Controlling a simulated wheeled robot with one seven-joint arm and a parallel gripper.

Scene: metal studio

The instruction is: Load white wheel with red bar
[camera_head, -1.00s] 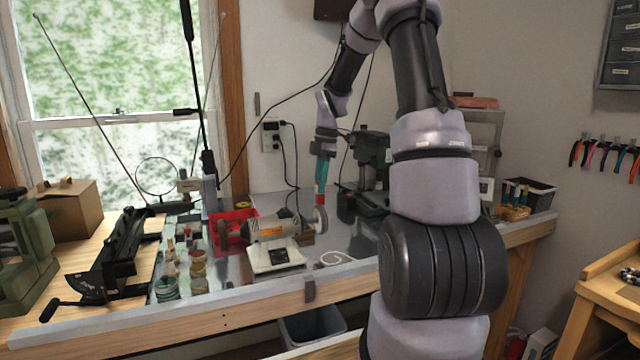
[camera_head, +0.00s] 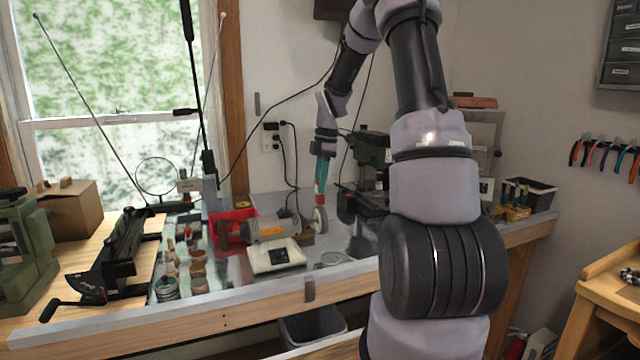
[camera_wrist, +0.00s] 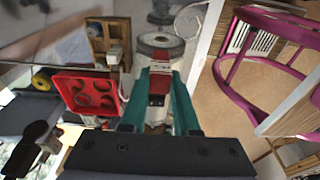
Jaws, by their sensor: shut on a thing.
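My gripper (camera_head: 321,184) hangs pointing down over the bench, its teal fingers shut on a small red bar (camera_head: 322,200). In the wrist view the red bar (camera_wrist: 159,84) shows between the teal fingertips of my gripper (camera_wrist: 160,74). The white wheel (camera_head: 320,219) is on the right end of a grey bench polisher (camera_head: 272,226). The bar is just above the wheel's top edge in the head view; I cannot tell whether they touch. In the wrist view the fingers partly hide what lies below the bar.
A red tray (camera_wrist: 106,84) lies beside the polisher, with several round hollows. Small jars (camera_head: 197,272) stand on the left of the bench. A drill press (camera_head: 371,160) stands behind my gripper. A dark bin (camera_head: 536,194) with tools is at the right end.

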